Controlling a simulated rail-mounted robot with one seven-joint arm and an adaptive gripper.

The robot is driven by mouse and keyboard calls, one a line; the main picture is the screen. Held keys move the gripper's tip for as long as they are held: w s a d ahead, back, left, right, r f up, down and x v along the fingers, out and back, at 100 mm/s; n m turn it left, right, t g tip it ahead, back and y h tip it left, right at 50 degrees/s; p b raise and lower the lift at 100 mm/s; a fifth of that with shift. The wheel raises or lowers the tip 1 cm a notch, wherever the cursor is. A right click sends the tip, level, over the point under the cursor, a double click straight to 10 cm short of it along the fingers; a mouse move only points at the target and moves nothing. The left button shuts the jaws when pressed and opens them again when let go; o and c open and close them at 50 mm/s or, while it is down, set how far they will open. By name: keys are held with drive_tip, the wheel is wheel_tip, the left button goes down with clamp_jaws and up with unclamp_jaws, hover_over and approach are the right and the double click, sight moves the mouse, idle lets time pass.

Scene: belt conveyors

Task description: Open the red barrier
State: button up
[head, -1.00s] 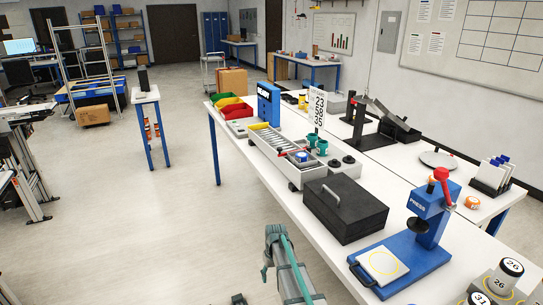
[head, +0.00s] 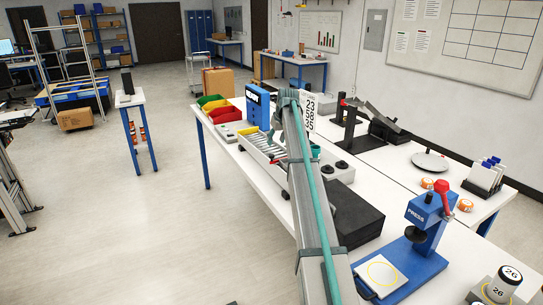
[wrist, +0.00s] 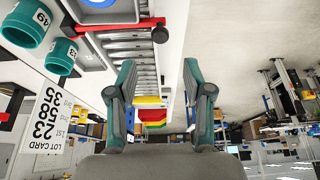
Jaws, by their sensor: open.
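The red barrier (wrist: 125,24) is a thin red bar lying across the small roller conveyor (wrist: 128,52) in the wrist view. A black knob (wrist: 160,35) sits at one end of it. My gripper (wrist: 158,75) is open and empty, its two teal fingers wide apart. The bar lies beyond the fingertips in the picture, and I see no contact. In the head view my arm covers much of the conveyor (head: 258,143), and the barrier is hard to make out there.
Teal numbered cups (wrist: 61,55) and a lot card (wrist: 45,118) stand beside the conveyor. Red, yellow and green bins (head: 222,110) and a blue device (head: 257,106) are at its far end. A black box (head: 352,218) and a blue press (head: 425,225) stand nearer.

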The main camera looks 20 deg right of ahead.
sight(272, 155)
drive_tip(key=p+x, duration=0.3)
drive_tip(key=x, duration=0.7)
drive_tip(key=shift+w+f+p, duration=0.15)
drive_tip(key=shift+f+p, duration=0.15)
drive_tip(key=shift+f, duration=0.05)
drive_tip(key=shift+c, duration=0.4)
clamp_jaws()
